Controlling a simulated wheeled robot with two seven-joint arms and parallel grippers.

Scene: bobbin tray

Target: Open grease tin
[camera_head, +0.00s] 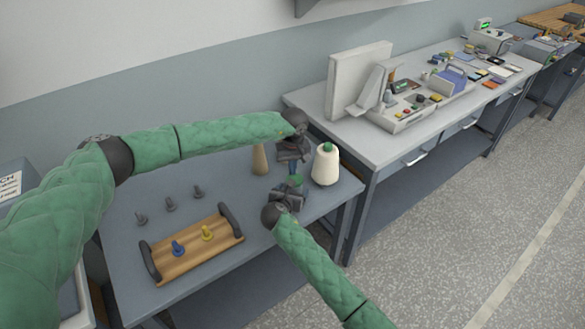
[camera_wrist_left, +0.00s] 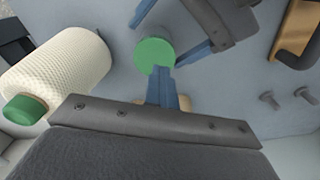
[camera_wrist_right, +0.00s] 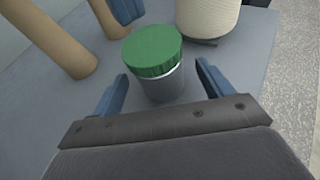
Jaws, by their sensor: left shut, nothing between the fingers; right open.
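The grease tin is a small grey cylinder with a ribbed green lid (camera_wrist_right: 152,50); its grey side (camera_wrist_right: 165,84) shows below the lid, which sits on it. The lid also shows in the left wrist view (camera_wrist_left: 153,55) and, partly hidden, in the head view (camera_head: 294,181). My left gripper (camera_wrist_left: 161,70) is shut and empty, its fingertips close to the lid's edge; contact cannot be told. It shows as blue fingers at the top of the right wrist view (camera_wrist_right: 125,12). My right gripper (camera_wrist_right: 162,88) is open, low at the tin, with a finger on each side and gaps visible.
A white thread cone (camera_head: 326,167) with a green tip stands right of the tin. A tan cone (camera_head: 259,160) stands left; the right wrist view shows two tan cones. A wooden tray (camera_head: 194,261) holds a blue and a yellow peg.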

